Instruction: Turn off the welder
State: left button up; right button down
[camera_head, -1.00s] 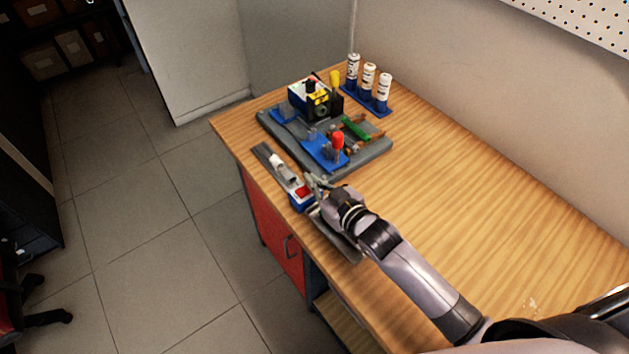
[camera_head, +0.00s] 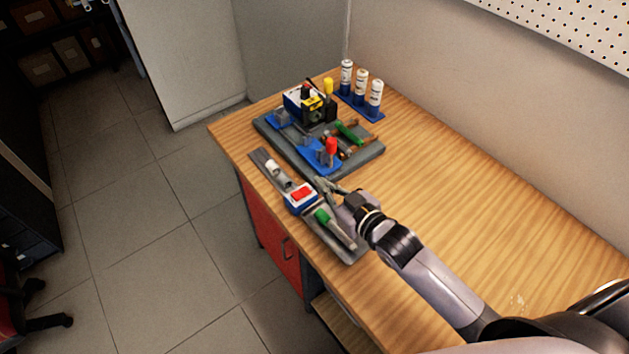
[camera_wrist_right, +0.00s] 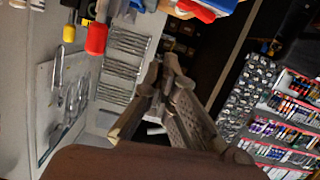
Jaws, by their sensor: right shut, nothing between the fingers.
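A white-and-blue box with a red patch on top (camera_head: 301,195), which may be the welder, sits on a long grey tray (camera_head: 346,251) along the bench's front edge. A green-handled part (camera_head: 322,215) lies on the tray beside it. My right gripper (camera_head: 323,184) is shut and empty, just behind and right of the box, apart from it in the picture. Its fingers also show together in the right wrist view (camera_wrist_right: 163,68). I cannot tell whether the red patch is a switch or how it is set. My left gripper is not in view.
Behind stands a grey board (camera_head: 365,158) with blue fixtures, a red-topped part (camera_head: 331,147), and a yellow-and-black device (camera_head: 314,103). White bottles (camera_head: 361,85) stand in a blue holder at the back. The wooden bench (camera_head: 480,210) is clear to the right.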

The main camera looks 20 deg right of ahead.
jog(key=b+v, duration=0.1)
jog(key=v, duration=0.4)
jog(key=shift+d, duration=0.15)
jog(key=shift+w, duration=0.1)
